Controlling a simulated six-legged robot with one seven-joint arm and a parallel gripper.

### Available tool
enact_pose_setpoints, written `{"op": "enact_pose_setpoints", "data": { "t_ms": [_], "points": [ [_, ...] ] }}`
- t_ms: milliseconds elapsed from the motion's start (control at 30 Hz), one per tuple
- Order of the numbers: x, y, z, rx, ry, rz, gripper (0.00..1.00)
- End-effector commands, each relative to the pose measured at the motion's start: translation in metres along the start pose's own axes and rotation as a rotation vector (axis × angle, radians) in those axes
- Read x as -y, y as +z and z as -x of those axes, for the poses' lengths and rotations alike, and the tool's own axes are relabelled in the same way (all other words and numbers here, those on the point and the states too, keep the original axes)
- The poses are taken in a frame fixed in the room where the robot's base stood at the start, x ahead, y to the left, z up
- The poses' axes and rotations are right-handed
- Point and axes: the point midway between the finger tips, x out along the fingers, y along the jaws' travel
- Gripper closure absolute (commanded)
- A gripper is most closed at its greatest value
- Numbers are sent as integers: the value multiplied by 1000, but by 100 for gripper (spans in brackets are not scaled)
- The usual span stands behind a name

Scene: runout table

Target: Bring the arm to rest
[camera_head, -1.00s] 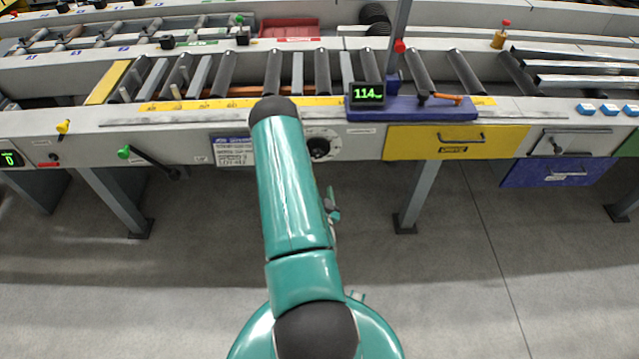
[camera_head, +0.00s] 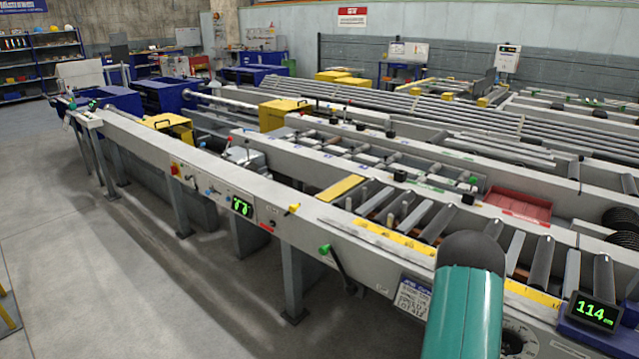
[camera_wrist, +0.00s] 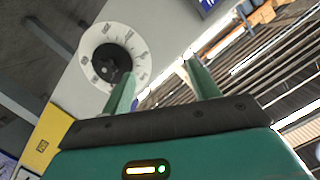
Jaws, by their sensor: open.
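My teal arm (camera_head: 465,310) with its black joint cap stands at the lower right of the head view, in front of the runout table (camera_head: 325,235). My gripper (camera_wrist: 160,72) shows in the wrist view, its two teal fingers apart with nothing between them. It faces the table's front, with a white dial with a black knob (camera_wrist: 112,66) just left of the fingers. The gap between fingers and dial cannot be judged. The gripper itself is out of the head view.
A display reading 114 (camera_head: 595,312) stands right of the arm. A green-tipped lever (camera_head: 340,262) juts from the table's front. Rollers (camera_head: 440,220) lie behind the arm. Open grey floor (camera_head: 90,270) is at the left. A yellow panel (camera_wrist: 42,142) is at lower left in the wrist view.

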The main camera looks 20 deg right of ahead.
Motion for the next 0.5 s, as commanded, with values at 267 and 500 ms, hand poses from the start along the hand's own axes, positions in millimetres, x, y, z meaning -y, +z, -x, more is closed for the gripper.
{"op": "enact_pose_setpoints", "data": {
  "t_ms": [267, 500],
  "points": [
    [126, -10, 5, 209, -45, 81, 40],
    [222, -16, 50, 404, -113, 195, 40]
  ]
}}
